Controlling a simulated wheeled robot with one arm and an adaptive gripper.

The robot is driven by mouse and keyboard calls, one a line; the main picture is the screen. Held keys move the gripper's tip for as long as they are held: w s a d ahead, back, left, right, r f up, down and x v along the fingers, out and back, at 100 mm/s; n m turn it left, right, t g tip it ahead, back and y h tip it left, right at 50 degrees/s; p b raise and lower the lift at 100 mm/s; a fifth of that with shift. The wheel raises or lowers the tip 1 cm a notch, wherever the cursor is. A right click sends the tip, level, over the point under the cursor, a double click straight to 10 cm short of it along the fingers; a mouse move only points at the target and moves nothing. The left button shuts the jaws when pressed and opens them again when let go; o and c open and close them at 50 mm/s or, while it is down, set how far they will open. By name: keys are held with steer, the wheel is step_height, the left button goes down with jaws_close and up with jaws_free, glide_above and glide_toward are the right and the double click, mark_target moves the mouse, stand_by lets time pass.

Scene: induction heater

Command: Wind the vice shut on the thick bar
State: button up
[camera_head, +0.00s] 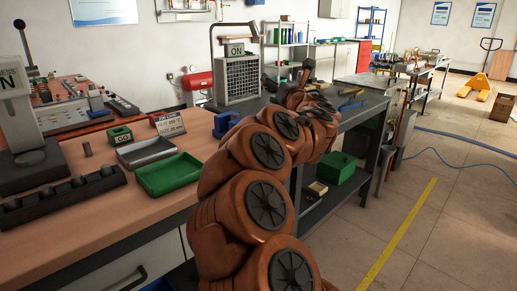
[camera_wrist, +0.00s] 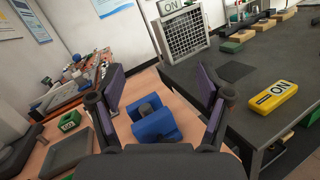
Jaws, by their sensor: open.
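The blue vice (camera_wrist: 155,126) stands on the wooden bench top in the wrist view, low between my fingers and beyond them. A dark grey round piece (camera_wrist: 146,109) shows at its top; I cannot tell if it is the thick bar or part of the vice. In the head view only a bit of the blue vice (camera_head: 224,124) shows beside my arm. My gripper (camera_wrist: 161,92) is open and empty, its two purple-padded fingers wide apart. It is apart from the vice. In the head view my arm hides much of the area, and the vice's handle is not clear.
A green tray (camera_head: 169,174) and a grey tray (camera_head: 146,151) lie on the wooden bench (camera_head: 112,207). A dark bench (camera_wrist: 246,77) stands to the right with a yellow ON box (camera_wrist: 273,96). A grille-fronted unit (camera_head: 236,79) stands behind.

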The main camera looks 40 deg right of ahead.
step_height(320, 180, down, 19)
steer(key=s+a+n+y+b, duration=0.2)
steer(key=n+y+b, duration=0.4)
steer(key=n+y, duration=0.5)
steer(key=shift+n+h, duration=0.6)
steer(key=shift+w+a+r+b, duration=0.15)
steer(key=shift+w, duration=1.8)
steer(key=shift+w+a+r+b, duration=0.1)
steer(key=shift+w+b, duration=0.05)
steer(key=shift+w, duration=1.75)
steer(key=c, duration=1.2)
